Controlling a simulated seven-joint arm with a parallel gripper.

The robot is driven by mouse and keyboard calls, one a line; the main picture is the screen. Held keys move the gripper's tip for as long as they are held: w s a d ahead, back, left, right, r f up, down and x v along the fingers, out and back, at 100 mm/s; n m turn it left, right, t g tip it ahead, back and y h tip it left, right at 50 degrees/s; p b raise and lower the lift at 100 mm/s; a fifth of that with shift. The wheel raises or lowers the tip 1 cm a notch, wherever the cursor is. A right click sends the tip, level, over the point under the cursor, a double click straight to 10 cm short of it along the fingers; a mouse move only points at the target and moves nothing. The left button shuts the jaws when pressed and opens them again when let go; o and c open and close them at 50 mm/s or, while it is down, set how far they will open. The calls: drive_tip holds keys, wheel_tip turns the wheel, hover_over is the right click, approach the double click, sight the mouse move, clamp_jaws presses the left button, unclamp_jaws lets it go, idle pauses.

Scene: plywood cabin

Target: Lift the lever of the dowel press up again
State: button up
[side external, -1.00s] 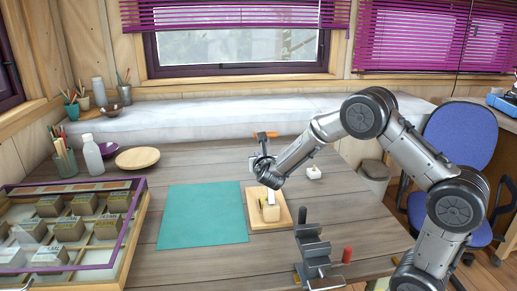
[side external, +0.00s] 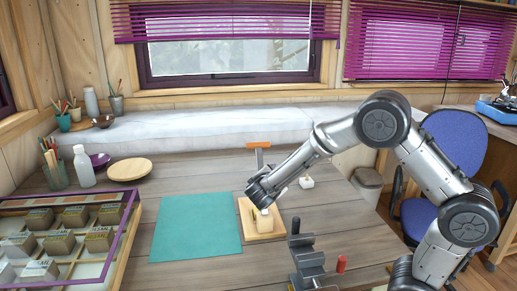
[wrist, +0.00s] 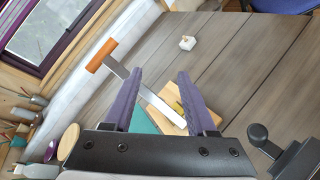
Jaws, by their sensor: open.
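The dowel press stands on a light wooden base (side external: 248,229) with a pale block (side external: 264,221) on it. Its lever is a flat metal bar (wrist: 161,107) with an orange handle (side external: 258,145); the handle also shows in the wrist view (wrist: 102,54). The lever reaches from the base out beyond its far side; I cannot tell its exact tilt. My gripper (side external: 254,190) is open and empty by the press, at the block's far side. In the wrist view, the bar runs past the left finger, partly hidden by it, and shows between the fingers (wrist: 160,72). No contact is visible.
A teal mat (side external: 197,227) lies left of the press. A dark metal bracket device (side external: 307,262) and a red cylinder (side external: 342,263) stand in front right. A small white block (side external: 306,182) sits behind right. A purple-framed tray (side external: 75,240) fills the left.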

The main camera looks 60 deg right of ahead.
drive_tip(key=s+a+f+m+g+y, duration=0.1)
drive_tip(key=s+f+m+g+y, duration=0.25)
drive_tip(key=m, duration=0.65)
drive_tip(key=s+m+g+y, duration=0.3)
drive_tip(key=m+g+y, duration=0.25)
drive_tip(key=m, duration=0.45)
drive_tip(key=w+a+m+y, duration=0.3)
drive_tip(key=a+m+y, duration=0.1)
drive_tip(key=m+y, duration=0.25)
wheel_tip(320, 180, up, 14)
drive_tip(key=m+t+y, duration=0.9)
drive_tip(key=m+t, duration=0.3)
drive_tip(key=m, duration=0.1)
hover_over(259, 145)
drive_tip(key=s+d, duration=0.3)
drive_tip(key=s, duration=0.2)
drive_tip(key=s+d+f+m+t+h, duration=0.1)
drive_tip(key=s+d+f+t, duration=0.15)
drive_tip(key=d, duration=0.45)
drive_tip(key=shift+m+g, duration=0.25)
drive_tip(key=shift+g, duration=0.2)
drive_tip(key=x, duration=1.3)
drive_tip(key=shift+s+a+f, duration=0.15)
drive_tip(key=shift+a+f, duration=0.1)
drive_tip(key=shift+f, duration=0.2)
